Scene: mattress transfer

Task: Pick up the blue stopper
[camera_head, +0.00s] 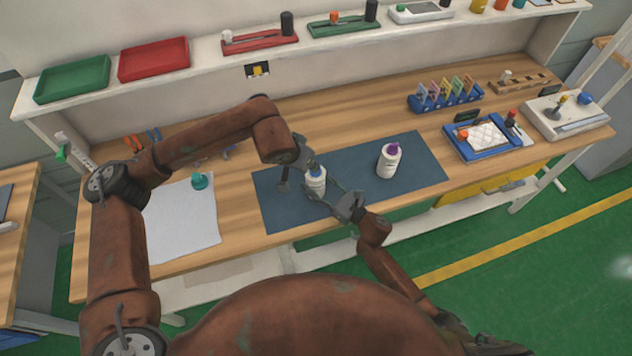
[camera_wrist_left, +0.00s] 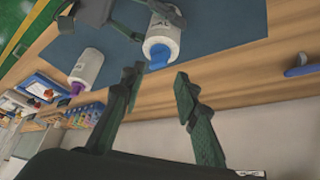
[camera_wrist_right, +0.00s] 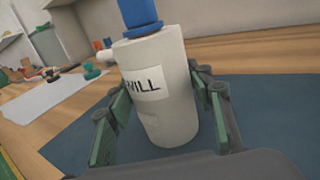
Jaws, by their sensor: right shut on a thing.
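The blue stopper (camera_head: 317,172) sits on top of a white bottle (camera_head: 316,186) that stands over the dark blue mat. The right wrist view shows the stopper (camera_wrist_right: 138,14) and the bottle's label, which ends in "VILL". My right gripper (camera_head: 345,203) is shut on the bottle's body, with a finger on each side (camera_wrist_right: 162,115). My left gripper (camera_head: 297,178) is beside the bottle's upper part. In the left wrist view its two fingers (camera_wrist_left: 158,85) are apart with nothing between them, and the stopper (camera_wrist_left: 159,55) is just beyond their tips.
A white bottle with a purple cap (camera_head: 389,160) stands on the mat (camera_head: 420,165) to the right. A teal-handled thing (camera_head: 199,181) is on a white sheet (camera_head: 180,225) at left. A blue tray (camera_head: 480,138) and a blue rack (camera_head: 445,95) are farther right.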

